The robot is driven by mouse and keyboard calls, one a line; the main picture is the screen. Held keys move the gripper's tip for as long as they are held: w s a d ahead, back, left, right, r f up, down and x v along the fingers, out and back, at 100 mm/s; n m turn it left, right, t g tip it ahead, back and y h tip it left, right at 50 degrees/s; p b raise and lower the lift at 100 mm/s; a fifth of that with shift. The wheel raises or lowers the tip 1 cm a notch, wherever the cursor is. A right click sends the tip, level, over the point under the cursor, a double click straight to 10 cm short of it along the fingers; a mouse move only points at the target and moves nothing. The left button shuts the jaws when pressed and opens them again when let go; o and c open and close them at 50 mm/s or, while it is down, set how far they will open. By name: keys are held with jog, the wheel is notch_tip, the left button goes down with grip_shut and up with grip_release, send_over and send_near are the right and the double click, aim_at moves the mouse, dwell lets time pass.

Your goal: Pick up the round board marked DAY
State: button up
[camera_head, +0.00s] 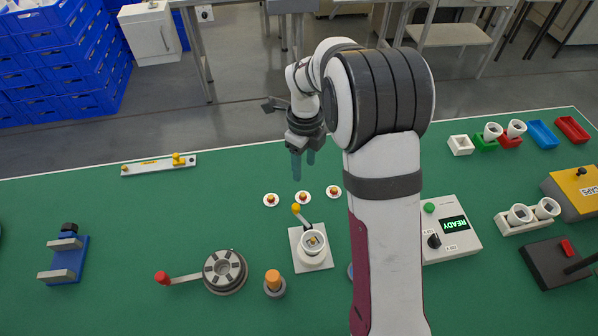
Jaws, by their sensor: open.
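Three small round white boards lie in a row on the green table: a left one (271,200), a middle one (303,197) and a right one (333,191). Each has a small orange-red and yellow centre. Their markings are too small to read, so I cannot tell which is DAY. My gripper (303,166) points down with its two teal fingers slightly apart, open and empty. It appears above the table, just behind the middle board in the picture. None of the three boards is covered by the arm.
A white fixture (311,258) with a yellow-knobbed lever stands in front of the boards. A dark rotary disc (225,271) with a red-knobbed handle and an orange-topped post (274,282) are nearby. A READY control box (448,229) stands right of my arm.

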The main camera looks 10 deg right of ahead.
aim_at(303, 195)
notch_tip(303, 195, down, 12)
jog(key=shift+r, duration=0.25)
grip_shut()
